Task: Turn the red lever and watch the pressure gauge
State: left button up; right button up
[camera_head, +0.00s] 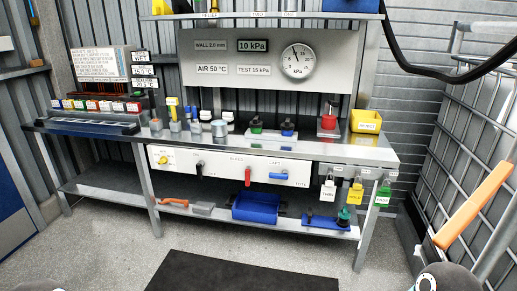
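The red lever (248,177) is on the white panel (215,164) along the bench's front, between a black lever (199,168) and a blue handle (268,175). It appears to hang straight down. The round pressure gauge (298,61), marked kPa, is on the grey back panel. Its thin needle points up and slightly left; its scale is too small to read. Neither gripper is in view. Only rounded parts of my arms show at the bottom left and bottom right edges, far from the lever.
The steel bench (372,152) carries small tools and a yellow bin (366,121). A blue tray (256,207) is on the lower shelf. Padlock-like tags (355,192) hang at the right. A wire cage (457,150) and orange bar (473,205) stand right. A dark mat (240,272) lies on open floor.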

aim_at(248, 170)
jog(key=u, duration=0.35)
jog(key=i, duration=0.9)
jog(key=u, duration=0.3)
jog(key=i, duration=1.35)
jog(key=z, duration=0.6)
